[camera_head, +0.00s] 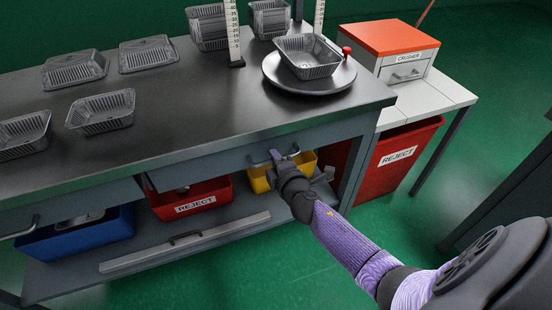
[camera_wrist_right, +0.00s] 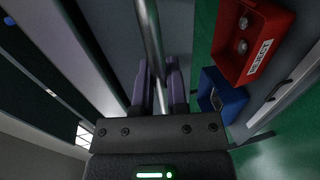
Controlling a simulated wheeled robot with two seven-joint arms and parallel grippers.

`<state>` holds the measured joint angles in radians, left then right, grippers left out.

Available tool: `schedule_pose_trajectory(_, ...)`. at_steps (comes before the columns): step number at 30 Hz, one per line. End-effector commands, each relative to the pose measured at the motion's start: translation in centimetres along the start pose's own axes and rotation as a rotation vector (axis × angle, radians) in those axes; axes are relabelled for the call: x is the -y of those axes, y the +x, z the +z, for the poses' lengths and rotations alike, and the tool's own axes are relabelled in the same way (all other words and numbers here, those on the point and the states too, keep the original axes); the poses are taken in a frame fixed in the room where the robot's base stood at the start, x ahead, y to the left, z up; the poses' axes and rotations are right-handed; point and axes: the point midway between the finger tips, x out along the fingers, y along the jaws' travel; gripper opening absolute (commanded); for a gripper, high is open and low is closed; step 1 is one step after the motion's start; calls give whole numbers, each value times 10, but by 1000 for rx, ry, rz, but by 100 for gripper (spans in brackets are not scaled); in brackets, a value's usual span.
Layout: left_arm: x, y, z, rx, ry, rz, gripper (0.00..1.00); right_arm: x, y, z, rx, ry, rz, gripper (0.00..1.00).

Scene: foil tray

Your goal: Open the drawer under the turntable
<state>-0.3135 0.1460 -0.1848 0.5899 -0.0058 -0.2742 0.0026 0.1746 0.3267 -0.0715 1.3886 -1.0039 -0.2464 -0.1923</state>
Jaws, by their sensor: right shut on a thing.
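The turntable (camera_head: 290,84) is a dark round disc near the right end of the bench, with a clear ribbed tray (camera_head: 308,60) on it. Below it is a grey drawer front (camera_head: 215,165), which looks close to flush under the bench edge. My right gripper (camera_head: 284,156) is at this drawer's bar handle (camera_head: 257,164). In the right wrist view, the metal handle bar (camera_wrist_right: 150,35) runs between the two purple fingers of my gripper (camera_wrist_right: 158,78), which is shut on it. My left gripper is not in view.
Red (camera_head: 195,197), yellow (camera_head: 258,178) and blue (camera_head: 80,238) bins stand on the shelf below. A large red reject bin (camera_head: 398,160) stands right of the bench, near the crusher (camera_head: 400,50). Several clear trays lie on the bench top. Green floor in front is open.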

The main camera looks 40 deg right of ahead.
Motion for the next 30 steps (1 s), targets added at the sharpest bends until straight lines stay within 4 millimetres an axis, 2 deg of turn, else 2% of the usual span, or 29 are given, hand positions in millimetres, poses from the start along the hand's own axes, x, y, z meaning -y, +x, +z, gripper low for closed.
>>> schedule_pose_trajectory(10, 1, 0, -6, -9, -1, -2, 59, 1, 0, 0, 0, 0, -2, 0)
schedule_pose_trajectory(30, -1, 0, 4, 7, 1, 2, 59, 1, 0, 0, -1, 0, -2, 0)
